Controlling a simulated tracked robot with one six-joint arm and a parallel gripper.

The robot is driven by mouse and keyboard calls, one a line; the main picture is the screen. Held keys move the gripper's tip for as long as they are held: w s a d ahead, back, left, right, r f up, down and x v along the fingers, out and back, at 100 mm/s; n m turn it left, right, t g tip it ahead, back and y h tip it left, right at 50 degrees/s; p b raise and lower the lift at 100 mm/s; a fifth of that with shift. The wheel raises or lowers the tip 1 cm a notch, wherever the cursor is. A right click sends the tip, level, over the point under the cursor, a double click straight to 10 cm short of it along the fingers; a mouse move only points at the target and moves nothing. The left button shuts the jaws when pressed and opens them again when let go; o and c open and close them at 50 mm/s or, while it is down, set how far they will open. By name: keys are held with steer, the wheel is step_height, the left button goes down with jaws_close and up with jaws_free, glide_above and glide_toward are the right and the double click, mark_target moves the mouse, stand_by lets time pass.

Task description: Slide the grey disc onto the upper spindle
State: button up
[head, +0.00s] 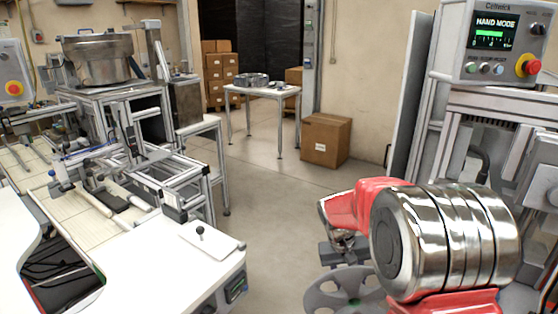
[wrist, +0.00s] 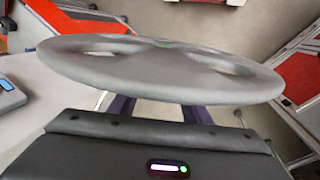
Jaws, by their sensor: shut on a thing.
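The grey disc (wrist: 160,75) is a flat, wide wheel with large openings. It fills the upper middle of the wrist view, seen almost edge-on. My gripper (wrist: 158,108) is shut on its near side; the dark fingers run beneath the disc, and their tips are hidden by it. In the head view the disc (head: 330,296) shows at the bottom, left of my chrome and red arm, partly cut off by the frame and covered by the arm. I cannot make out the upper spindle in either view.
A metal-framed machine with a control panel (head: 506,45) reading HAND MODE stands at the right, partly behind my arm. A white-topped bench (head: 165,268) with a framed machine is at the left. A cardboard box (head: 325,140) stands on the floor; the floor between is clear.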

steer(key=shift+n, duration=0.4)
steer(key=a, duration=0.2)
steer(key=a+r, duration=0.1)
steer(key=a, duration=0.1)
steer(key=shift+w+a, duration=0.15)
steer(key=shift+w, duration=0.05)
steer(key=shift+s+f, duration=0.1)
steer(key=shift+s, duration=0.05)
